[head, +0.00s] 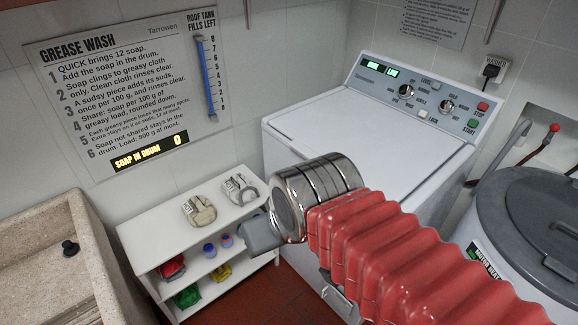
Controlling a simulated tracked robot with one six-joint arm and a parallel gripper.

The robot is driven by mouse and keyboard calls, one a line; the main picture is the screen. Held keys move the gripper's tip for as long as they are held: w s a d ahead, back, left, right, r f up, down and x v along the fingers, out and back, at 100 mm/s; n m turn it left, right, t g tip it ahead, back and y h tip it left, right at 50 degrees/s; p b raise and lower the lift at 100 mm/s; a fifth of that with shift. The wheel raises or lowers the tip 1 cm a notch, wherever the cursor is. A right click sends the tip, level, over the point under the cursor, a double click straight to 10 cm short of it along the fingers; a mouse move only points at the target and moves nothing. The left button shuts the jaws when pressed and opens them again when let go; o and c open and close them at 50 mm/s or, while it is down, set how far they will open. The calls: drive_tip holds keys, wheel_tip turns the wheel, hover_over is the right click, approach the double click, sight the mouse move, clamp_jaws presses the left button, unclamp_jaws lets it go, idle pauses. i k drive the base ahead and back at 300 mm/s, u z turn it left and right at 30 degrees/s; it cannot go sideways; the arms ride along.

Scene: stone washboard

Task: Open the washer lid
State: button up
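The white washer (285,160) stands at the back centre-right. Its lid (350,135) lies flat and closed on top, in front of the sloped control panel (425,95). My arm, with red bellows and a shiny metal cuff, reaches in from the lower right and hides the washer's front and part of its near top edge. A grey part of my gripper (263,235) shows at the left of the cuff, low in front of the washer and apart from the lid. The cuff hides most of my gripper, so its opening does not show.
A white shelf (150,250) with cloths and small bottles stands left of the washer. A stone basin (40,215) is at far left. A round grey-lidded drum (540,215) stands close on the right.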

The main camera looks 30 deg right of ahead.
sight(393, 152)
drive_tip(key=u, duration=1.35)
drive_tip(key=k, duration=0.85)
drive_tip(key=z, duration=0.65)
drive_tip(key=i, duration=1)
drive_tip(key=z, duration=0.05)
